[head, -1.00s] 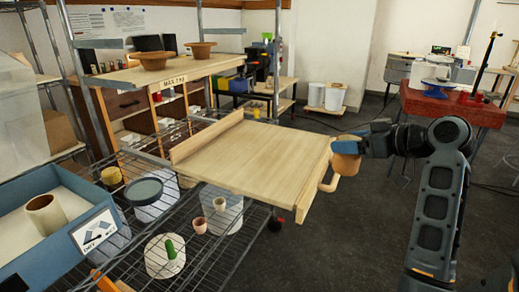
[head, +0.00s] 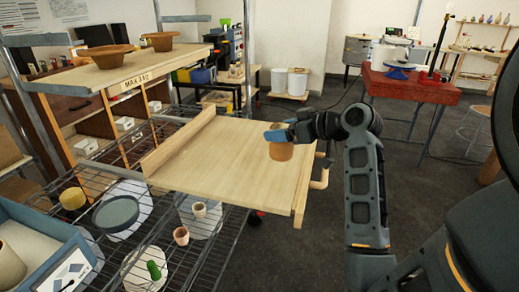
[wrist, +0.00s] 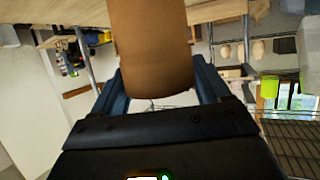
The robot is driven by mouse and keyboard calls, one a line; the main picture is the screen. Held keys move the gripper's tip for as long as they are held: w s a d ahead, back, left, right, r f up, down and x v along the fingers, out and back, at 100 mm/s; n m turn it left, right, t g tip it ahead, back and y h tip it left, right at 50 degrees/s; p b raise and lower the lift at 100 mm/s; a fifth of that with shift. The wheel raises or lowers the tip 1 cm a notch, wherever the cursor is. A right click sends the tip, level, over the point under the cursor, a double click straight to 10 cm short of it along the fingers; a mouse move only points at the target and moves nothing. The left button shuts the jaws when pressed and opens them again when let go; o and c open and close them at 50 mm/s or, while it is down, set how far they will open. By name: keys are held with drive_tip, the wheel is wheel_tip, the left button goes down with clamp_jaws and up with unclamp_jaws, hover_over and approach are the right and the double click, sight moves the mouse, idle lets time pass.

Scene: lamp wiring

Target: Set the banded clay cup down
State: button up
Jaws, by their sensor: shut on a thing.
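The clay cup (head: 281,151) is orange-brown and held in my gripper (head: 276,136). In the wrist view the cup (wrist: 155,50) fills the space between the blue fingers of my gripper (wrist: 158,85), which are shut on it. No band can be made out on it. In the head view the cup shows against the right part of a pale wooden board (head: 215,165). I cannot tell whether its base touches the board or hangs above it.
The board has a raised lip (head: 180,140) on its left, a handle (head: 320,180) at its right, and is otherwise clear. A wire rack at lower left holds small cups (head: 181,236) and a grey round lid (head: 116,213). Two clay bowls (head: 108,56) sit on the upper shelf.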

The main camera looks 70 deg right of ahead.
sight(271, 152)
drive_tip(key=shift+w+a+f+p, duration=0.2)
drive_tip(key=shift+w+f, duration=0.65)
drive_tip(key=shift+f, duration=0.35)
drive_tip(key=shift+w+a+f+p, duration=0.2)
drive_tip(key=shift+w+f, duration=0.65)
drive_tip(key=shift+f, duration=0.3)
drive_tip(key=shift+w+a+f+p, duration=0.2)
drive_tip(key=shift+w+f, duration=0.65)
drive_tip(key=shift+f, duration=0.35)
drive_tip(key=shift+f, duration=0.15)
drive_tip(key=shift+f, duration=0.1)
drive_tip(key=o, duration=1.2)
drive_tip(key=shift+r, duration=0.35)
drive_tip(key=b+v, duration=0.1)
drive_tip(key=v, duration=1.1)
drive_tip(key=shift+f+b, duration=0.15)
drive_tip(key=shift+b, duration=0.15)
